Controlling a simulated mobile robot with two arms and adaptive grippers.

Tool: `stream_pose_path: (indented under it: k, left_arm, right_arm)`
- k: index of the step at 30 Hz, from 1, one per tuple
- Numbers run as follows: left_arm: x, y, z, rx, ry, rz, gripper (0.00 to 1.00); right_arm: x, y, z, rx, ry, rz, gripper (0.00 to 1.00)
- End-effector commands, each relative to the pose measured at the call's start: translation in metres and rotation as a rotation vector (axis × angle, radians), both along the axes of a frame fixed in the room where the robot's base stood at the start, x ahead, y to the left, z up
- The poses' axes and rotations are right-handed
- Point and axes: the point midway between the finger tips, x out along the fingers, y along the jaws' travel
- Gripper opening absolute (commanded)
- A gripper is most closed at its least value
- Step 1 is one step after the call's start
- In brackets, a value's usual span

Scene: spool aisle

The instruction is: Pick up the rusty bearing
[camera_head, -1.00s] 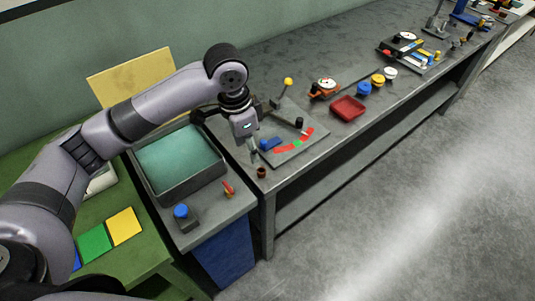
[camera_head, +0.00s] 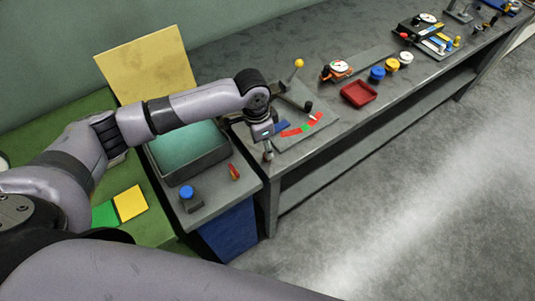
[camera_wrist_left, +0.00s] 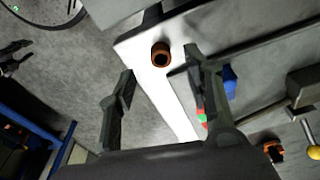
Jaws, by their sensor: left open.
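The rusty bearing (camera_wrist_left: 160,54) is a small brown ring in the left wrist view, on the pale strip near the bench corner. It appears between the two fingertips of my left gripper (camera_wrist_left: 159,66), which is open and empty. In the head view my left gripper (camera_head: 267,154) points down over the near left corner of the grey bench (camera_head: 320,172), and the bearing is hidden or too small to make out there. A dark jaw-like shape shows at the left edge of the left wrist view; I cannot tell if it is my right gripper.
A board with red and green marks (camera_head: 306,128) and a lever with a yellow knob (camera_head: 299,63) stand close by. A red tray (camera_head: 358,94) is farther right. A grey bin (camera_head: 190,170) and a blue button box (camera_head: 189,198) stand left. The floor at right is clear.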

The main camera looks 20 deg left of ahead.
Motion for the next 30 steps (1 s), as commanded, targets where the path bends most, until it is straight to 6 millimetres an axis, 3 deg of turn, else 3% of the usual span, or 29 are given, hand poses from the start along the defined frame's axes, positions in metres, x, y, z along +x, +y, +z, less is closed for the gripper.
stream_pose_path:
  k: [9,19,30]
  left_arm:
    - [0.005,-0.005,-0.042,0.002,0.003,0.001,0.46]
    - [0.006,-0.006,-0.049,0.001,0.001,-0.001,0.46]
    - [0.006,-0.006,-0.049,0.001,0.001,-0.001,0.21]
  right_arm:
    - [-0.013,-0.001,0.013,-0.002,0.021,0.000,0.40]
    - [-0.022,0.000,0.013,-0.002,0.035,0.000,0.40]
    - [-0.015,0.002,0.013,0.001,0.024,-0.001,0.40]
